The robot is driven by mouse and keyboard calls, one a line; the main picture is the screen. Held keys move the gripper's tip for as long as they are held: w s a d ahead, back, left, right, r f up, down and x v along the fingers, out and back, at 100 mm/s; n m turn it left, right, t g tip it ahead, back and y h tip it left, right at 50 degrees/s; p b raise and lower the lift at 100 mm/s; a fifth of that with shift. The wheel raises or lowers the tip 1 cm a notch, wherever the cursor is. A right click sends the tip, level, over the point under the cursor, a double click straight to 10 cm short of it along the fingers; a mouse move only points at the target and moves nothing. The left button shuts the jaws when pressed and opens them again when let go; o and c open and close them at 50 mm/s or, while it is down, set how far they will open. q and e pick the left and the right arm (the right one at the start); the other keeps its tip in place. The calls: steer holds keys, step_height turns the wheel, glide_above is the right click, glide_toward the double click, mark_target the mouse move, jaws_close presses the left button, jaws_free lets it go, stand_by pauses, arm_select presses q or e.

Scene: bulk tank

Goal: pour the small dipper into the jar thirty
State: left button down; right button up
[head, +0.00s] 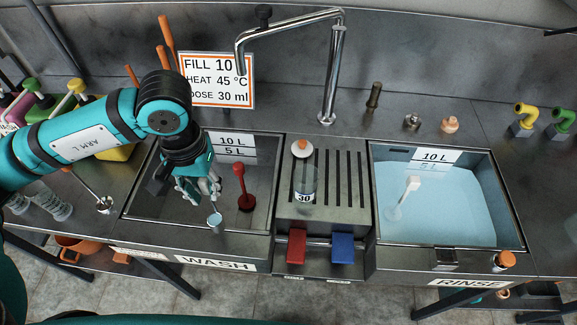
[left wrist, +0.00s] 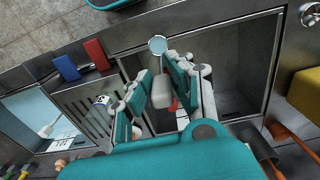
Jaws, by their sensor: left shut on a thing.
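My left gripper (head: 205,192) is shut on the handle of the small dipper (head: 215,220), over the front part of the wash basin. In the left wrist view the dipper's cup (left wrist: 158,45) shows a light blue round surface, and its pale handle (left wrist: 163,92) sits between the fingers of my left gripper (left wrist: 160,98). The clear jar thirty (head: 305,183), labelled 30, stands upright on the slotted drainboard to the right of the gripper. Its label also shows in the left wrist view (left wrist: 102,100). The dipper is apart from the jar. My right gripper is in neither view.
The wash basin (head: 150,200) holds a red-handled tool (head: 245,190) and no visible water. The rinse basin (head: 507,215) holds light blue water and a white-handled tool (head: 411,185). A faucet (head: 328,90) rises behind the drainboard (head: 345,205). Red (head: 296,247) and blue (head: 343,249) pedals sit in front.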

arm_select(q)
steer(key=shift+w+d+r, duration=0.15)
steer(key=shift+w, duration=0.2)
steer(key=w+d+r+n+p, duration=0.45)
steer(key=w+d, duration=0.65)
steer(key=w, duration=0.3)
steer(key=w+d+r+n+p, duration=0.1)
steer(key=w+d+n+p, duration=0.1)
steer(key=d, duration=0.5)
steer(key=w+d+r+n+p, duration=0.1)
steer(key=w+d+n+p, duration=0.1)
steer(key=d, duration=0.5)
steer(key=shift+w+r+n+p, duration=0.2)
steer(key=shift+r+n+p, duration=0.15)
steer(key=shift+n, duration=0.2)
steer(key=shift+a, duration=0.1)
steer(key=shift+s+a+t+h+p, duration=0.5)
steer(key=shift+s+a+p, duration=0.4)
steer(key=shift+s+p, duration=0.05)
